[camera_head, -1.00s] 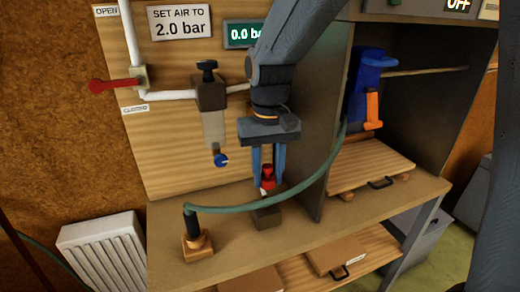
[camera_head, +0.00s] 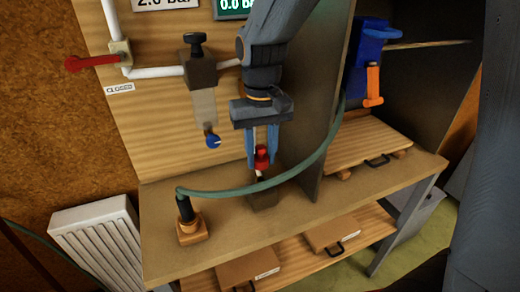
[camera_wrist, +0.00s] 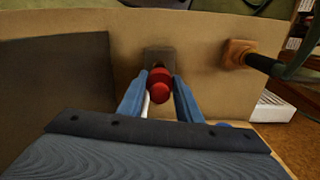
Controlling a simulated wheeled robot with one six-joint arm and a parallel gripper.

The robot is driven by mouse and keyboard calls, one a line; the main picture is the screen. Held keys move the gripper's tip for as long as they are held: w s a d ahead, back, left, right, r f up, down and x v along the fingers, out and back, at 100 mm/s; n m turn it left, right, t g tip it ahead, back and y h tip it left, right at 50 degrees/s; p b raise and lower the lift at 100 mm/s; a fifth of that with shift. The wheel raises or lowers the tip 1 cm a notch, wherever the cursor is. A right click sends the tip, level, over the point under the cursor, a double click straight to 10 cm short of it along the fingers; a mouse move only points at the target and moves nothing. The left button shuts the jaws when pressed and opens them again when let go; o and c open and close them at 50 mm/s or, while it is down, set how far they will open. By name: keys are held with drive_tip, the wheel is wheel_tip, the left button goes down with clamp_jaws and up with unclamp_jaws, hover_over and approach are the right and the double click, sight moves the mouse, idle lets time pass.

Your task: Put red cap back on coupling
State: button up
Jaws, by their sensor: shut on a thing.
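My gripper (camera_head: 262,163) points down over the bench and is shut on the red cap (camera_head: 262,154). The cap also shows between the blue fingers in the wrist view (camera_wrist: 160,80). A small dark block (camera_head: 264,199) stands on the bench beneath the cap; the wrist view shows it just beyond the cap (camera_wrist: 158,54). A thin white piece shows by the cap; I cannot tell what it belongs to. A black hose end (camera_head: 186,209) stands upright on a wooden block (camera_head: 191,232) to the left. I cannot tell which part is the coupling.
A green hose (camera_head: 235,192) arcs across the bench in front of my gripper. A grey partition (camera_head: 330,120) stands close on the right. A valve with a red lever (camera_head: 88,64), shown closed, and a regulator (camera_head: 199,68) are on the back panel.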

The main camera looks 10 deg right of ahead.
sight(261, 159)
drive_tip(key=shift+f+b, duration=0.75)
drive_tip(key=shift+f, duration=1.1)
drive_tip(key=shift+p, duration=0.95)
idle(0.5)
drive_tip(key=shift+f+b, duration=0.5)
drive_tip(key=shift+f, duration=1)
drive_tip(key=o, duration=1.1)
drive_tip(key=shift+r+b, duration=0.75)
drive_tip(key=shift+r, duration=3.1)
